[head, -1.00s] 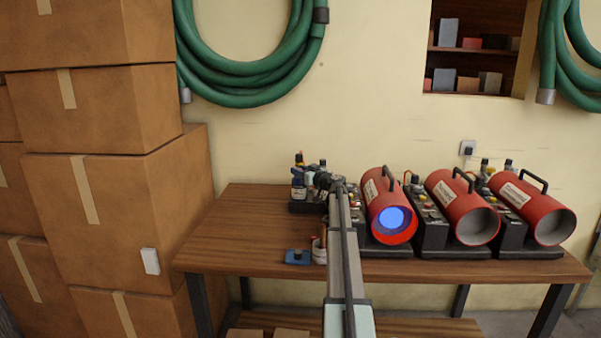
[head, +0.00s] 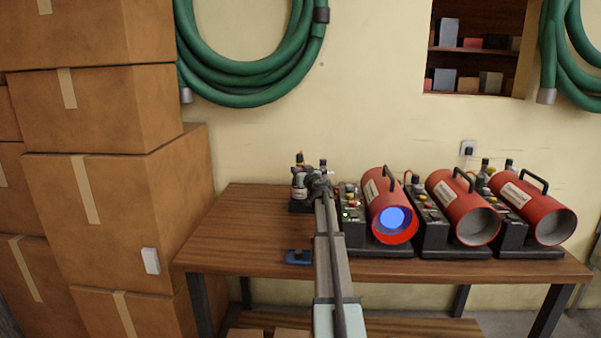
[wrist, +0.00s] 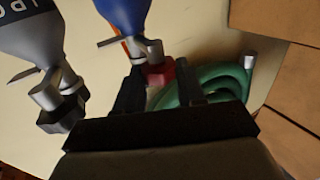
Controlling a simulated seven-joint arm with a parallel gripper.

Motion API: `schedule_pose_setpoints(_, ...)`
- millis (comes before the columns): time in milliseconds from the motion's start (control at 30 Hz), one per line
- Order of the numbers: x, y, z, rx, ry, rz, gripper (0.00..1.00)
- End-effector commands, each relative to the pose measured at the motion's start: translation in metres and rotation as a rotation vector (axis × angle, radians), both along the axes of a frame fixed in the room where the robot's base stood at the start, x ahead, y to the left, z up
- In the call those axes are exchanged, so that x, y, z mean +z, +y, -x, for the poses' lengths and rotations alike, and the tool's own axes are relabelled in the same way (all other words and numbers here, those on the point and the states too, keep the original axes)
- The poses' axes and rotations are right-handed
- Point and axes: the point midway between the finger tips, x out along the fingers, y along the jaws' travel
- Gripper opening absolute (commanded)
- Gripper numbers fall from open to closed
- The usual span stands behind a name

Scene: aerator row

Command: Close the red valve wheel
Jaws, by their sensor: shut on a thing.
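The red valve wheel (wrist: 157,73) shows in the wrist view between the fingers of my gripper (wrist: 161,80). My gripper is shut on it. The wheel sits on a grey metal stem under a blue funnel-shaped vessel (wrist: 122,18). Beside it is a lettered grey vessel (wrist: 35,45) with a black wheel (wrist: 62,114). In the head view my gripper (head: 319,179) is at the left, rear part of the workbench, at the small dark apparatus (head: 300,190). The red wheel cannot be made out there, hidden by the gripper and arm.
Red cylindrical heaters (head: 462,207) stand on black bases along the wooden workbench (head: 225,235), to the right of my arm. The nearest glows blue inside. A small blue block (head: 298,257) lies near the front edge. Cardboard boxes (head: 90,190) are stacked at left.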

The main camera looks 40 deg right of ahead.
Motion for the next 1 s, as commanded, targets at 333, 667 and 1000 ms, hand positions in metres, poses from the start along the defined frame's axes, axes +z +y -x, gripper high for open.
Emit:
schedule_pose_setpoints(333,0.0002,0.0021,-0.0006,-0.115,0.0,0.001,0.08)
schedule_pose_setpoints(667,0.0002,0.003,-0.0015,-0.184,0.0,0.001,0.08)
schedule_pose_setpoints(1000,0.0002,0.0027,-0.0014,-0.218,0.0,0.001,0.08)
